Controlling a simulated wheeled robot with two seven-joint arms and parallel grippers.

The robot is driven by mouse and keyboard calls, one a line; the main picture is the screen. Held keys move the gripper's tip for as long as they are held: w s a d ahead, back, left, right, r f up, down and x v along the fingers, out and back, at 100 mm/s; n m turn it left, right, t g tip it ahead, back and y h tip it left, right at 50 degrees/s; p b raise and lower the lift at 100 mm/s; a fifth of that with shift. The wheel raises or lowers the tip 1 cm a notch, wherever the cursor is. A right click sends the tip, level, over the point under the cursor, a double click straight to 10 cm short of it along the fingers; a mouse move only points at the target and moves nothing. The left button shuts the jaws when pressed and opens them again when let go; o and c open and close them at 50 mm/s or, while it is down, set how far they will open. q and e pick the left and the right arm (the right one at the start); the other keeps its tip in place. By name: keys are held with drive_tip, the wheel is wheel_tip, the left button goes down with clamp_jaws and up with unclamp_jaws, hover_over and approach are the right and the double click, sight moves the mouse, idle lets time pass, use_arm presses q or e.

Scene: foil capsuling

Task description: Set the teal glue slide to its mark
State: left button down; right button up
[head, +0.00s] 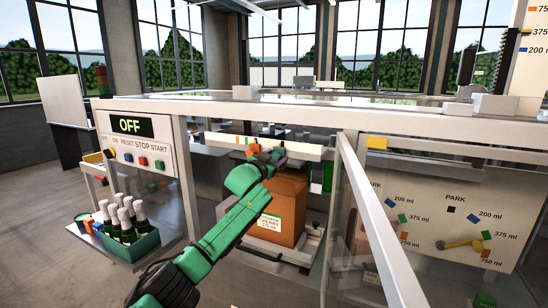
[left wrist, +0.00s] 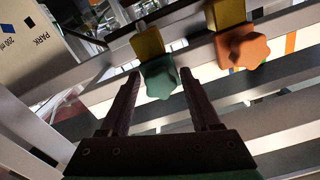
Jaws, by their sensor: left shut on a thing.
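The teal glue slide shows in the left wrist view as a lobed teal knob (left wrist: 158,80) on a yellow block (left wrist: 148,44), set on a pale rail. My left gripper (left wrist: 165,85) has its two dark fingers on either side of this knob and is shut on it. In the head view my left gripper (head: 269,156) reaches through the machine's open front to the rail (head: 312,151), and its hand hides the teal knob there. An orange knob (left wrist: 243,48) on its own yellow block sits to the right in the left wrist view. Which rail mark belongs to the teal slide I cannot tell. My right gripper is not in view.
A brown carton (head: 287,210) stands below the rail. An open clear door with a pale frame (head: 380,220) is right of my arm. A dial panel (head: 440,222) is further right. At left are a control panel reading OFF (head: 130,125) and a green bottle crate (head: 130,247).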

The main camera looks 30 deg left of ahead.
use_arm(q)
drive_tip(key=shift+d, duration=0.45)
drive_tip(key=shift+c, duration=2.2)
unclamp_jaws()
drive_tip(key=shift+d+r, duration=0.1)
drive_tip(key=shift+d, duration=0.05)
drive_tip(key=shift+a, duration=0.25)
drive_tip(key=shift+s+f, duration=0.2)
drive_tip(key=shift+s+d+b, duration=0.1)
drive_tip(key=shift+s+b, duration=0.2)
drive_tip(key=shift+b, duration=0.1)
drive_tip(key=s+b, duration=0.6)
drive_tip(key=s, duration=0.7)
drive_tip(key=shift+s+d, duration=0.25)
drive_tip(key=shift+d, duration=0.15)
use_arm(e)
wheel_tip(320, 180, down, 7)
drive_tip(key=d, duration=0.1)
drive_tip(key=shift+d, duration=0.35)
use_arm(q)
drive_tip(key=shift+r, duration=0.1)
